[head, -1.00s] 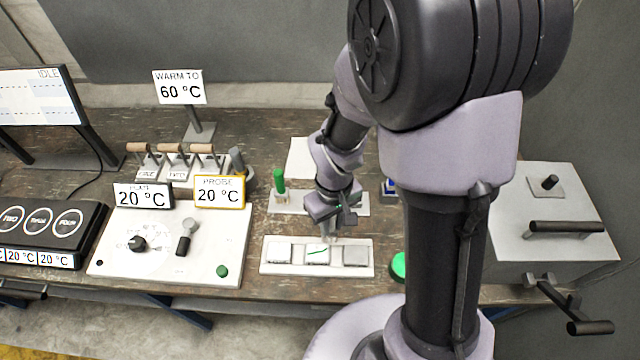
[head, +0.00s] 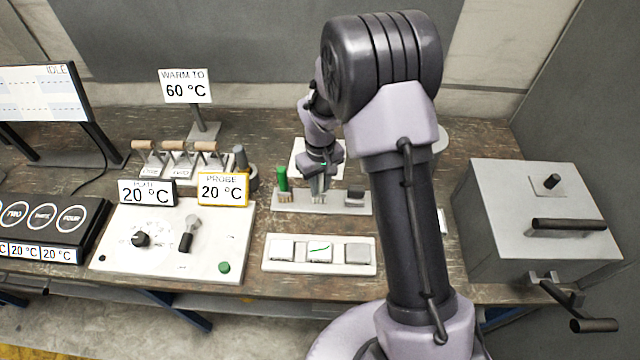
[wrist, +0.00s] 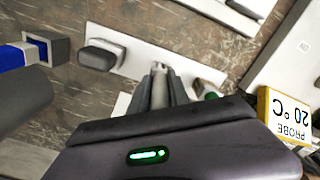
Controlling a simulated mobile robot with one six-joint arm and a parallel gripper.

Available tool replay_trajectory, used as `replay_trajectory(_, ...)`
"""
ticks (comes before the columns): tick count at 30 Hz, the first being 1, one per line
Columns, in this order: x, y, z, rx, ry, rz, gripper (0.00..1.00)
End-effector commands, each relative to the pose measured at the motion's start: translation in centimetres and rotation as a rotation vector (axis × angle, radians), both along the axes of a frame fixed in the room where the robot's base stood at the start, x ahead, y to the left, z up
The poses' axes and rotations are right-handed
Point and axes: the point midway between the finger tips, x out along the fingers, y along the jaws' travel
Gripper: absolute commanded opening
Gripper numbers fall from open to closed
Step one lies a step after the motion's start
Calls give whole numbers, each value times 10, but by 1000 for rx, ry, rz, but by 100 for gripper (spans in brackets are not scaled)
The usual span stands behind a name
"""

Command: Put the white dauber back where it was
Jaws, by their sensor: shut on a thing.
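My gripper (head: 319,188) is shut on the white dauber, over the middle of the pale rack (head: 345,207). In the wrist view a pale piece of the white dauber (wrist: 159,72) shows between the fingers. Most of it is hidden by the fingers, and I cannot tell whether its lower end touches the rack. The green dauber (head: 282,180) stands upright at the rack's left end. A dark block (head: 355,194) sits at the rack's right end; it also shows in the wrist view (wrist: 100,54).
A tray with three square plates (head: 319,268) lies in front of the rack; the middle plate bears a green stroke. The control panel with the PROBE sign (head: 222,189) stands to the left. A grey box with handles (head: 535,215) stands to the right.

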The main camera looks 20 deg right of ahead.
Motion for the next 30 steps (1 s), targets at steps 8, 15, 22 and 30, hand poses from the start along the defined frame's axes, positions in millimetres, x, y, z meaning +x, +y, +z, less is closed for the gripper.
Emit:
replay_trajectory(8, 0, 0, -3, 0, 0, 0, 44)
replay_trajectory(15, 0, 0, 5, 0, 0, 0, 44)
replay_trajectory(22, 1, 0, 67, 0, -4, 0, 44)
replay_trajectory(30, 0, 0, 118, 1, -2, -1, 44)
